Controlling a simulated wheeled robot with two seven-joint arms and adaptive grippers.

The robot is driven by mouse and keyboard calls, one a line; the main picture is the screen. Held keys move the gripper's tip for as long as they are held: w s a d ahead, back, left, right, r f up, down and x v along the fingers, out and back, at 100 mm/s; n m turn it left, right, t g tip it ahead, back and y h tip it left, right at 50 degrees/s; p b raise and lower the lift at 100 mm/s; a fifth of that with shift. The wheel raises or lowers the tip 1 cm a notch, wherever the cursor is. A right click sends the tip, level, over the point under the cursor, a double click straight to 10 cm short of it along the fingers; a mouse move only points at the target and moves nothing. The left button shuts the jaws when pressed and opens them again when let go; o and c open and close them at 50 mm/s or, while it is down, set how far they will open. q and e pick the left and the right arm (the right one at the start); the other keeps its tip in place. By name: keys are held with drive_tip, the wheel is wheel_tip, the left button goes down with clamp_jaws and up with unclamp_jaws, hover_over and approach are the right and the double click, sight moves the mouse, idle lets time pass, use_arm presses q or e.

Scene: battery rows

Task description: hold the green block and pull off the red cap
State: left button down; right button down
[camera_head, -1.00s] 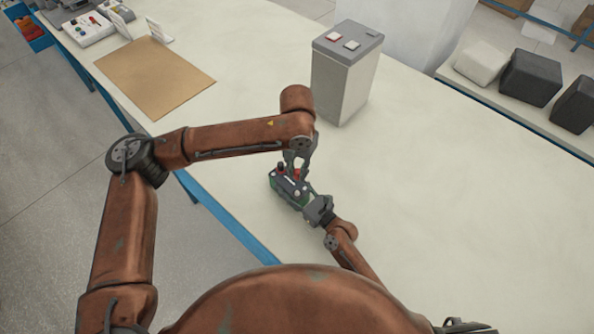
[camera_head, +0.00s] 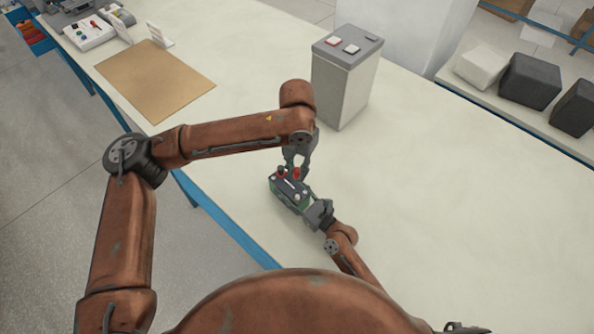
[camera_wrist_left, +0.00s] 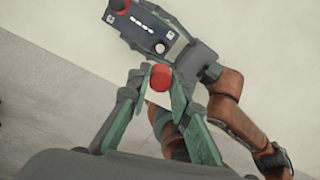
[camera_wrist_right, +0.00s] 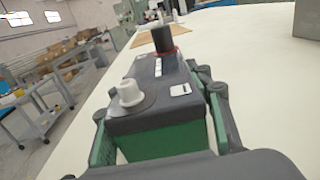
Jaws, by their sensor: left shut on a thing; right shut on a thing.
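The green block (camera_head: 291,195) has a dark top and green sides and sits at the near part of the table. My right gripper (camera_wrist_right: 160,130) is shut on its near end, fingers along both sides. A white post (camera_wrist_right: 130,93) stands at the near end of its top, and a black post with a red ring (camera_wrist_right: 163,42) at the far end. My left gripper (camera_wrist_left: 161,82) is shut on the red cap (camera_wrist_left: 161,77). The cap is apart from the block in the left wrist view, and shows between the fingertips in the head view (camera_head: 296,174).
A tall grey box (camera_head: 342,85) with small pads on top stands behind my left gripper. A brown mat (camera_head: 155,78) lies at the upper left of the table (camera_head: 450,210). Dark and pale blocks (camera_head: 530,80) are on a shelf at right. The table's right is clear.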

use_arm(q)
drive_tip(key=shift+r, duration=1.35)
use_arm(e)
drive_tip(key=c, duration=0.9)
unclamp_jaws()
drive_tip(key=shift+d, duration=0.1)
drive_tip(key=v, duration=1.2)
use_arm(q)
drive_tip(key=shift+f, duration=0.1)
use_arm(e)
drive_tip(key=shift+f, duration=0.1)
